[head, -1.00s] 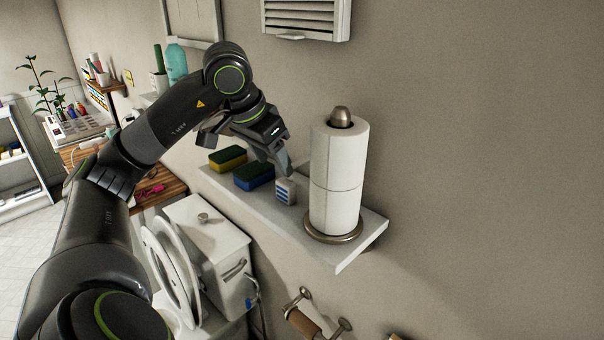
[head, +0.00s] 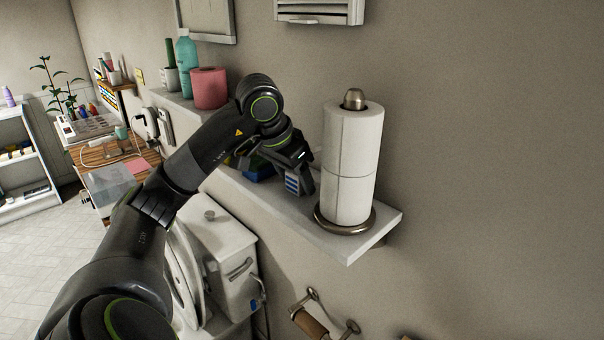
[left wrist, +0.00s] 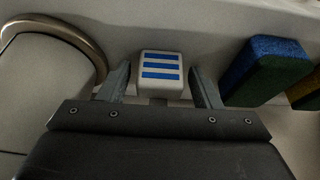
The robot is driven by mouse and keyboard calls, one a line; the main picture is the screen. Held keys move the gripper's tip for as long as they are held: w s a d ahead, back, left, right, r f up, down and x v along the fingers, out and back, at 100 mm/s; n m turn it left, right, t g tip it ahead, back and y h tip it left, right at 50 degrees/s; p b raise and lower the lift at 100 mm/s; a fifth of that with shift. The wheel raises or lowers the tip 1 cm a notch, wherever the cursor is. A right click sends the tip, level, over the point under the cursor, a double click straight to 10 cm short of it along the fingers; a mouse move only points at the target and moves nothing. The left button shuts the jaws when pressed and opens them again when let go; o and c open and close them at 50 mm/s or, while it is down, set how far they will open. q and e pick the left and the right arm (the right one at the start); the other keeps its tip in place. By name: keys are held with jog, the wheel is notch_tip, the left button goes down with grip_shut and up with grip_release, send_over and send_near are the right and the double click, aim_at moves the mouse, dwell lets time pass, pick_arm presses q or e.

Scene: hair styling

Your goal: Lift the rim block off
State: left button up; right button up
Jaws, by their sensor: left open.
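The rim block, white with blue stripes (head: 291,184), sits on the wall shelf (head: 350,245) left of the paper towel roll. It shows fully in the left wrist view (left wrist: 160,72). My left gripper (head: 298,174) is open and low over the block. In the left wrist view its fingers (left wrist: 160,84) stand on either side of the block, with a visible gap at each side. In the head view the gripper hides part of the block. My right gripper is not in view.
The paper towel roll (head: 350,160) on its metal stand is close on the right. A blue and green sponge (left wrist: 265,72) lies on the other side, with a yellow and green one (left wrist: 305,92) beyond.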

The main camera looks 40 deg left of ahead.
pick_arm(q)
jog(key=shift+w, duration=0.1)
jog(key=shift+c, duration=0.2)
jog(key=c, duration=0.7)
jog(key=shift+r+p, duration=1.55)
jog(key=shift+r, duration=0.95)
jog(key=shift+c, duration=0.2)
